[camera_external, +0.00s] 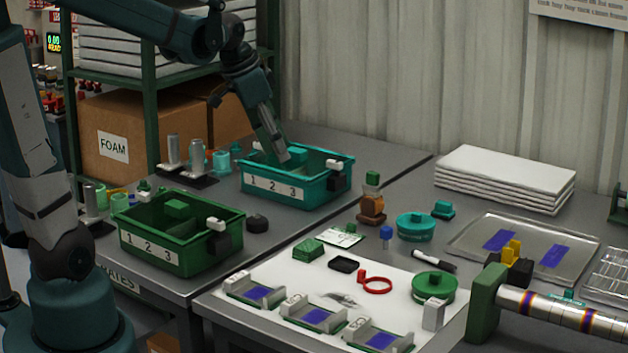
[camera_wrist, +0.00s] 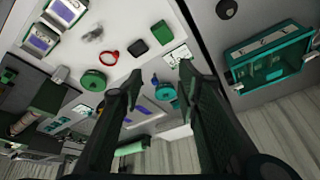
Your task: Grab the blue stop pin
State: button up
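The blue stop pin (camera_external: 386,233) is a small blue-headed piece standing near the back edge of the white mat, left of a teal round part. In the wrist view, the small blue shape (camera_wrist: 154,79) beside the teal round part looks like the same pin, between my fingers in the picture. My gripper (camera_external: 284,159) is over the teal bin in the external view, well left of and behind the pin. In the wrist view, my gripper (camera_wrist: 160,72) has its fingers apart with nothing held between them.
The teal bin (camera_external: 316,191) and green bin (camera_external: 160,252) stand on the left table. Near the pin are the teal round part (camera_external: 415,226), an orange-brown part (camera_external: 372,208), a black marker (camera_external: 433,261) and a red ring (camera_external: 376,286). White panels (camera_external: 506,177) are stacked behind.

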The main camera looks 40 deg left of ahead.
jog(key=w+d+f+m+g+p, duration=0.1)
jog(key=w+d+f+m, duration=0.1)
jog(key=w, duration=0.3)
jog(key=w+d+f+m+h+p, duration=0.1)
jog(key=w+d+f+m, duration=0.1)
jog(key=w, duration=0.2)
jog(key=w+d+f+m+g+p, duration=0.1)
jog(key=w+d+f+m, duration=0.15)
jog(key=w, duration=0.25)
jog(key=m+g+h+p, duration=0.2)
jog(key=m+g, duration=0.1)
jog(key=m, duration=0.3)
send_near(387, 228)
jog(key=x, duration=0.2)
jog(key=shift+s+d+f+n, duration=0.1)
jog(key=shift+s+d+n, duration=0.05)
jog(key=shift+d+n, duration=0.1)
jog(key=shift+f, duration=0.1)
jog(key=shift+b+x, duration=0.45)
jog(key=shift+x, duration=0.7)
jog(key=shift+f, duration=0.15)
jog(key=shift+b+x, duration=0.8)
jog(key=shift+x, duration=1.7)
jog(key=shift+a, duration=0.15)
jog(key=c, duration=1)
